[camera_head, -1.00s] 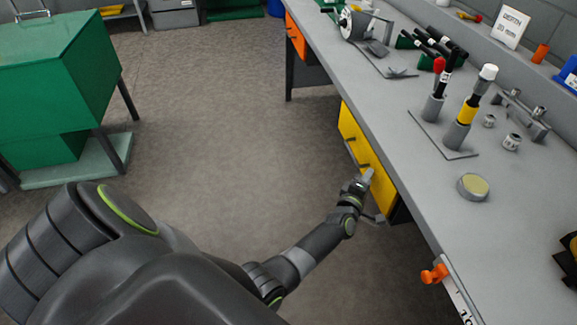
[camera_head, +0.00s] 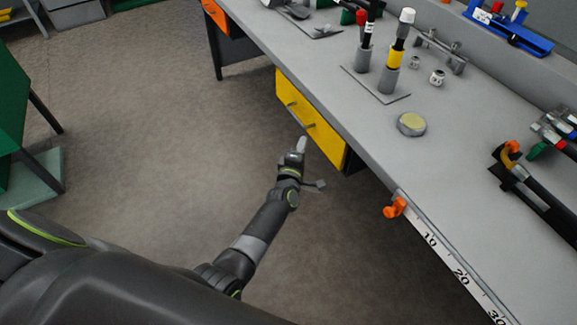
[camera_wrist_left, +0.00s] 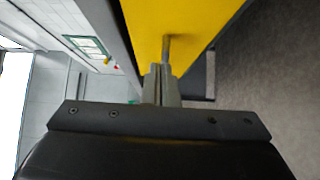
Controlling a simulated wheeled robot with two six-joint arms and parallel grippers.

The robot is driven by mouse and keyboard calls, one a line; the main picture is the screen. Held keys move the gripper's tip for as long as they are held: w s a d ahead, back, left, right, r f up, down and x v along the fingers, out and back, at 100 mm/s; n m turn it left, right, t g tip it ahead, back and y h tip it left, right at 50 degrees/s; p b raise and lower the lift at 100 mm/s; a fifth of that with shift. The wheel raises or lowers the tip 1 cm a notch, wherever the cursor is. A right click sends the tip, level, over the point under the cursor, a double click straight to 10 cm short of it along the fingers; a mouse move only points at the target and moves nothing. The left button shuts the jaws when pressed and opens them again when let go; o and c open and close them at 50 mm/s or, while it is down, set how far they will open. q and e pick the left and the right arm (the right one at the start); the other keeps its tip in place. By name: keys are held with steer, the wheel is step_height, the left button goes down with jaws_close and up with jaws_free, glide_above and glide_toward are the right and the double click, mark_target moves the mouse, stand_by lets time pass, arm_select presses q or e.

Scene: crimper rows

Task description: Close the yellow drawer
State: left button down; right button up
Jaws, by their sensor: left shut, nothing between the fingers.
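The yellow drawer (camera_head: 325,143) is under the grey workbench, its front facing the open floor, with a small handle (camera_head: 308,126) on it. How far it stands out from the bench is hard to tell from here. My left gripper (camera_head: 302,145) is shut and empty, just in front of the yellow front near the handle. In the left wrist view the yellow drawer (camera_wrist_left: 200,25) fills the top, and its handle (camera_wrist_left: 168,48) lies right before my closed fingertips (camera_wrist_left: 160,78). I cannot tell whether they touch. My right gripper is not in view.
The workbench (camera_head: 350,110) runs above the drawer; an orange clamp (camera_head: 396,207) and a ruler strip (camera_head: 450,262) sit on its front edge. An orange drawer (camera_head: 216,17) is farther back. The floor (camera_head: 170,130) left of the bench is clear.

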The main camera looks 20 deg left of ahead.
arm_select(q)
steer(key=shift+s+b, duration=0.55)
steer(key=shift+s, duration=3.3)
steer(key=s+a+f+m+g+h+p, duration=0.15)
steer(key=s+f+m+g, duration=0.3)
steer(key=s+f, duration=0.5)
steer(key=s+a+f+m+g+p, duration=0.25)
steer(key=s+f+m, duration=0.35)
steer(key=f, duration=0.7)
steer(key=s+a+f+m+g+p, duration=0.1)
steer(key=s+a+f+m+g, duration=0.1)
steer(key=s, duration=0.9)
steer(key=s+a+f+m+g+p, duration=0.1)
steer(key=s+a+f+m+g, duration=0.2)
steer(key=s, duration=0.8)
steer(key=s+a+f+m+g+p, duration=0.1)
steer(key=s+a+f+m+g, duration=0.2)
steer(key=s, duration=0.8)
step_height(320, 180, down, 2)
steer(key=shift+f+g+y, duration=0.1)
steer(key=shift+g+y, duration=0.35)
steer(key=shift+g, duration=0.45)
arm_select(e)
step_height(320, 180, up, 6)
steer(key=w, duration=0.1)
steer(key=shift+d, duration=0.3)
arm_select(q)
steer(key=shift+d, duration=0.1)
